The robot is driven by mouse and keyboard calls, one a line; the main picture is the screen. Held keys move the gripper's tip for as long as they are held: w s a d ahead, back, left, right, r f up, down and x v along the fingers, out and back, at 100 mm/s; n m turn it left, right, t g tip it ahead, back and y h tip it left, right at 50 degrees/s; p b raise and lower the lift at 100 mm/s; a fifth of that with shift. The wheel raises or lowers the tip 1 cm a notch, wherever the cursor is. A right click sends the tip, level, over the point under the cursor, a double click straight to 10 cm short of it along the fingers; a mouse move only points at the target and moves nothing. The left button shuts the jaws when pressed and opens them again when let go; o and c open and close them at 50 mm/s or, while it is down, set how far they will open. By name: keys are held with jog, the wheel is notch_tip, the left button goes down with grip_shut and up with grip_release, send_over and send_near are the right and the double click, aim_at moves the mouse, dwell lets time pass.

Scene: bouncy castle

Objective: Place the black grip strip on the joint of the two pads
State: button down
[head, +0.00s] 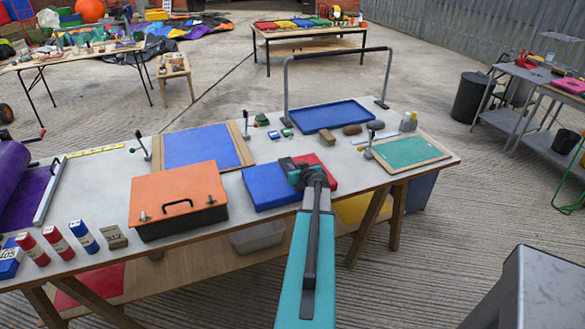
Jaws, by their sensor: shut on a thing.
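The two pads, one blue (268,188) and one red (326,174), lie side by side near the front edge of the workbench, right of an orange-lidded box. My gripper (296,175) is over their joint and shut on a dark piece that looks like the black grip strip (287,164). My arm and gripper hide much of the strip and part of the joint. I cannot tell whether the strip touches the pads.
The orange-lidded box (178,197) with a black handle stands close on the left. Behind are a blue framed panel (200,146), a blue tray (333,114) under a grey hoop (285,85), and a green framed board (410,151) at right.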

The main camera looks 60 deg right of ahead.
jog(key=shift+f, duration=0.15)
jog(key=c, duration=1.8)
grip_release()
jog(key=shift+o, duration=0.2)
jog(key=shift+r, duration=0.2)
jog(key=shift+b+v, duration=0.65)
jog(key=shift+v, duration=1)
jog(key=shift+b+v, duration=1.25)
jog(key=shift+v, duration=3.1)
jog(key=shift+s+a, duration=0.1)
